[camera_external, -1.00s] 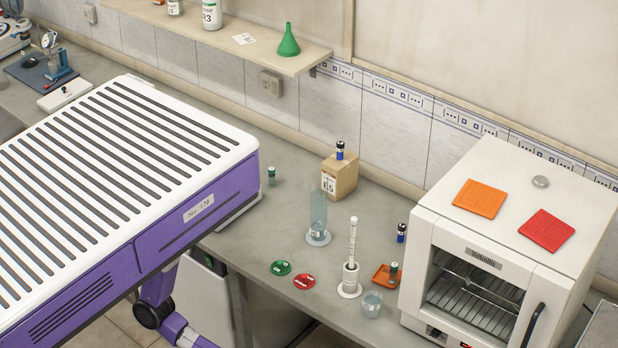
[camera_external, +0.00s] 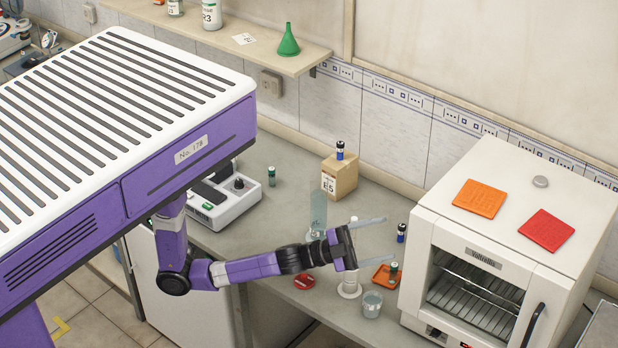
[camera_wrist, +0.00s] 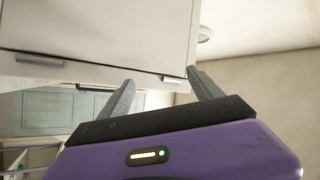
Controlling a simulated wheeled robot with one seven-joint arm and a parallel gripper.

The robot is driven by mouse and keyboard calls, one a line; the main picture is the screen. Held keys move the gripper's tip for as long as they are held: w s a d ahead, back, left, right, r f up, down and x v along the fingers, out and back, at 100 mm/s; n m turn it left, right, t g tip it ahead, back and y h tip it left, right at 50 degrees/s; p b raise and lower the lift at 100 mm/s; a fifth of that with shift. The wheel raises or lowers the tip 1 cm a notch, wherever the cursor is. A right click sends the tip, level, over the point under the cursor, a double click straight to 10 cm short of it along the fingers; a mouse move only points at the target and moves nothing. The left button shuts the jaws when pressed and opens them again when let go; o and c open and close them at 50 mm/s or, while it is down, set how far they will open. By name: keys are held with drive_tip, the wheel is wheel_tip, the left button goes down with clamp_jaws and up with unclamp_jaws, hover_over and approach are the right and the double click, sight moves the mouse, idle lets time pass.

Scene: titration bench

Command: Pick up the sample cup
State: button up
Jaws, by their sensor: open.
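A small clear, greyish cup (camera_external: 372,303), which looks like the sample cup, stands upright near the bench's front edge, left of the white oven. My gripper (camera_external: 388,236) is open and empty. In the external view it appears above the cup in the picture, its fingers pointing right; its height over the bench is hard to judge. The wrist view shows the open fingers (camera_wrist: 160,78) with nothing between them, and no cup is seen there.
Beside the cup are a white holder (camera_external: 349,290), partly hidden by my gripper, and an orange tray (camera_external: 380,280) with a green-capped vial. A cardboard box (camera_external: 340,178) is behind.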

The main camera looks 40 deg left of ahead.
drive_tip(key=w+a+r+n+t+y+b, duration=0.1)
drive_tip(key=w+r+t+y+b, duration=0.3)
drive_tip(key=w+y, duration=0.4)
drive_tip(key=w+a+r+n+t+y+b, duration=0.25)
drive_tip(key=w+t+y+b, duration=0.25)
drive_tip(key=w, duration=0.5)
drive_tip(key=w+a+f+n+g+y+p, duration=0.2)
drive_tip(key=w+n+y, duration=0.1)
drive_tip(key=w+y, duration=0.15)
drive_tip(key=n+g+y+p, duration=0.2)
drive_tip(key=n+g+p, duration=0.4)
drive_tip(key=g, duration=1.1)
approach(372, 301)
drive_tip(key=shift+s+d+f+h, duration=0.15)
drive_tip(key=shift+s+d+f, duration=0.1)
drive_tip(key=shift+s+f, duration=0.25)
drive_tip(key=shift+s+d+f+h, duration=0.1)
drive_tip(key=shift+s+d+f, duration=0.1)
drive_tip(key=shift+s+f, duration=0.3)
drive_tip(key=shift+w+d+f+p, duration=0.15)
drive_tip(key=shift+w+f+p, duration=0.1)
drive_tip(key=shift+f, duration=0.65)
drive_tip(key=shift+w+d+f+p, duration=0.2)
drive_tip(key=shift+f+p, duration=0.1)
drive_tip(key=shift+f, duration=0.65)
drive_tip(key=shift+w+d+f+p, duration=0.15)
drive_tip(key=shift+f+p, duration=0.1)
drive_tip(key=shift+f, duration=0.65)
drive_tip(key=c, duration=1.5)
